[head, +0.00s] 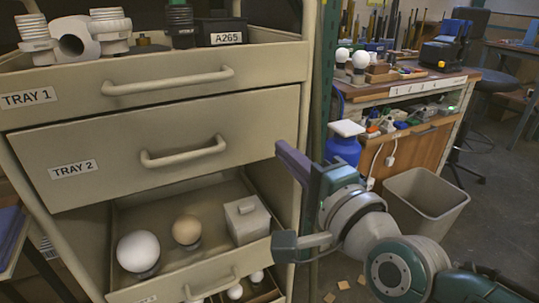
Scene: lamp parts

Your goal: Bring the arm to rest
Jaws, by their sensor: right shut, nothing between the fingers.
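My right arm (400,270) comes in from the lower right. Its gripper (284,152) is in front of the right edge of the drawer cabinet, level with the TRAY 2 drawer (200,150). The fingers point up and to the left, are shut and hold nothing. A grey block on a short bracket of my wrist sits lower, in front of the open drawer's right side. My left gripper is not in view.
The open lower drawer (195,268) holds a white bulb (138,251), a tan bulb (187,230) and a pale box (246,219). A green post (322,85) and grey bin (424,200) stand near my right arm. A cluttered workbench (400,88) is behind.

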